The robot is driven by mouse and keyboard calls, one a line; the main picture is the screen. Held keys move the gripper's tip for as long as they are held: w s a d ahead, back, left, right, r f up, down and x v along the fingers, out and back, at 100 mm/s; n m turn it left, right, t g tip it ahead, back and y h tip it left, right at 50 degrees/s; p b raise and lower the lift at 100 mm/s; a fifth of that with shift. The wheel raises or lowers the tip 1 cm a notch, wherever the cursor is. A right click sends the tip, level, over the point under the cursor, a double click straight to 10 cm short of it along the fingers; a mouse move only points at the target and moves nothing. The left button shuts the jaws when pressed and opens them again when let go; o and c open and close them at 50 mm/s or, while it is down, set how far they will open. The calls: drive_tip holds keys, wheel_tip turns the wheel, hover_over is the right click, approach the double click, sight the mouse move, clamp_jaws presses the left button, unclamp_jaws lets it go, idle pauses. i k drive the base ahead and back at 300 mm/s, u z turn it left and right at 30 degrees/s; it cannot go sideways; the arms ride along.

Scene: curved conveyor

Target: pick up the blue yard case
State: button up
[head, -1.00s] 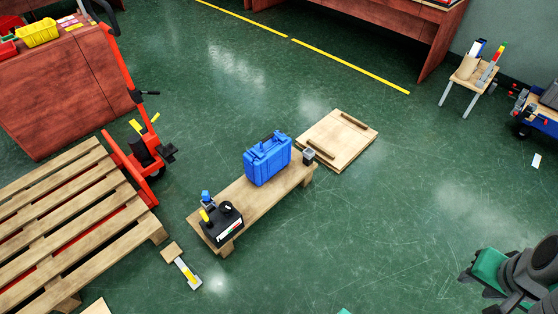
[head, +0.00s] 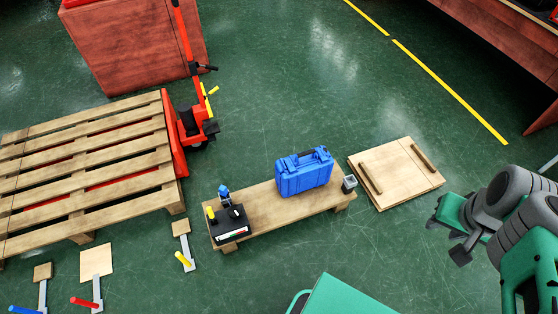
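The blue yard case (head: 304,174) is a closed, ribbed hard case with a handle on top. It stands upright on a low wooden bench (head: 258,205), right of the bench's middle. My gripper (head: 446,238) is at the right of the head view, at the end of my grey and green arm. It is well apart from the case, to its right, with nothing visible in it.
A black box (head: 230,224) with coloured items sits on the bench's left end, and a small grey cup (head: 349,184) beside the case. A wooden panel (head: 392,184) lies to the right. A pallet (head: 90,165) with a red pallet jack (head: 185,125) stands left. Floor behind the bench is clear.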

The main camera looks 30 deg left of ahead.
sight(295, 173)
drive_tip(key=u, duration=0.85)
drive_tip(key=i, duration=1)
drive_tip(key=u, duration=1.45)
drive_tip(key=i, duration=0.15)
